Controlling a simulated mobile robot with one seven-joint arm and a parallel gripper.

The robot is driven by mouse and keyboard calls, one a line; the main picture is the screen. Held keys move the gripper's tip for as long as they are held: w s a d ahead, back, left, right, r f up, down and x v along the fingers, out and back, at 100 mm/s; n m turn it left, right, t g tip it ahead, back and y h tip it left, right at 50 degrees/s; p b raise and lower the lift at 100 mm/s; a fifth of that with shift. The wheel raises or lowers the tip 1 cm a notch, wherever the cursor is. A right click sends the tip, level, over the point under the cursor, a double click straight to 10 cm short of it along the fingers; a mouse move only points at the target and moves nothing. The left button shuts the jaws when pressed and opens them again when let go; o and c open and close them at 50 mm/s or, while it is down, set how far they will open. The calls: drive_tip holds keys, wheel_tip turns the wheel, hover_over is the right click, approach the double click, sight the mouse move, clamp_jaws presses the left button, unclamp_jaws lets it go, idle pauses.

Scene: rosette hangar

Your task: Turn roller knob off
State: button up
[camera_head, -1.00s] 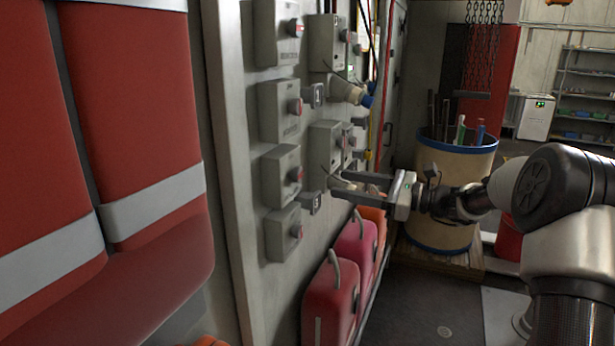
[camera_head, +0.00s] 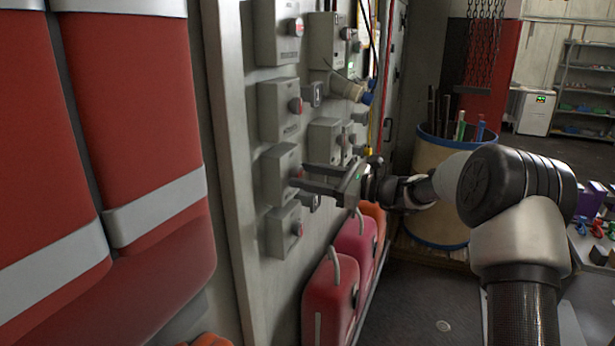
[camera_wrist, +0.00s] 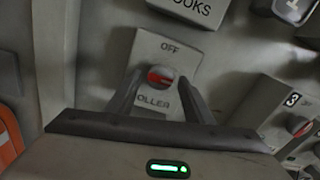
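The roller knob (camera_wrist: 161,76) is red and sits on a grey box (camera_wrist: 185,52). The box is marked OFF above the knob, with "OLLER" readable below it. In the head view this appears to be the third box down (camera_head: 276,178) in the near column on the wall, its knob partly hidden by my fingers. My gripper (camera_head: 300,174) reaches it from the right. In the wrist view my gripper (camera_wrist: 160,78) is open, one finger on each side of the knob. I cannot tell whether either finger touches it.
Similar knob boxes stand close above (camera_head: 283,108) and below (camera_head: 282,230). A hose fitting (camera_head: 345,88) juts from the wall. Red canisters (camera_head: 330,300) stand below, and a blue-rimmed barrel (camera_head: 436,165) behind. Red padded seats (camera_head: 135,110) are at left.

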drive_tip(key=c, duration=0.8)
